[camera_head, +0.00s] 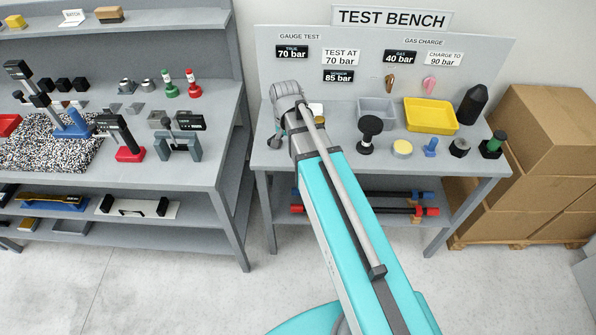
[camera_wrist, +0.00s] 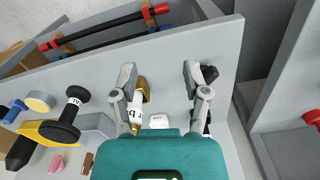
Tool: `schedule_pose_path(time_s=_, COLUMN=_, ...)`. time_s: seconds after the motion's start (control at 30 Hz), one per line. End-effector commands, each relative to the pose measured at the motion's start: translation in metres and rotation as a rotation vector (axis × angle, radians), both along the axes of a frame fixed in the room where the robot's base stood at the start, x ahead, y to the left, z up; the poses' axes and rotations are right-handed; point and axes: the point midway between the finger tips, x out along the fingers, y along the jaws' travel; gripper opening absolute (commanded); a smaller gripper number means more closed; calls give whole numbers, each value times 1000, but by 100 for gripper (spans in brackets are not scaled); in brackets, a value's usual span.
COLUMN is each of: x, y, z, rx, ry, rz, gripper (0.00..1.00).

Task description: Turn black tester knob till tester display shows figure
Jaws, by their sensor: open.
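My gripper (camera_wrist: 160,75) is open above the left end of the test bench, its fingers wide apart. In the wrist view a dark round knob-like part (camera_wrist: 209,73) shows just outside the right fingertip, partly hidden by it. I cannot tell whether they touch. A brass fitting (camera_wrist: 142,88) is beside the left finger, and a small white block (camera_wrist: 159,121) lies nearer the palm. In the head view my wrist hides most of the tester. Black wall readouts show "TRUE 70 bar" (camera_head: 292,52) and "SENSOR 85 bar" (camera_head: 338,76); a white card reads "TEST AT 70 bar" (camera_head: 341,57).
A black round-topped piece (camera_head: 370,127) stands right of my arm, near a grey tray (camera_head: 377,106) and yellow tray (camera_head: 431,115). Several small parts occupy the bench's right side. A cluttered table (camera_head: 190,95) stands left across a gap; cardboard boxes (camera_head: 555,135) stand right.

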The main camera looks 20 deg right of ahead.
Motion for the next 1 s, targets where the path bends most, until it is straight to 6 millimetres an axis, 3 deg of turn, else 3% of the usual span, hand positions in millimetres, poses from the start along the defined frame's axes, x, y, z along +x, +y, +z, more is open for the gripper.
schedule_pose_path(time_s=0.6, x=-80, y=-3, z=-12, rx=0, ry=0, rz=405, gripper=60)
schedule_pose_path(time_s=1.0, x=-100, y=-4, z=-14, rx=-1, ry=1, rz=528, gripper=60)
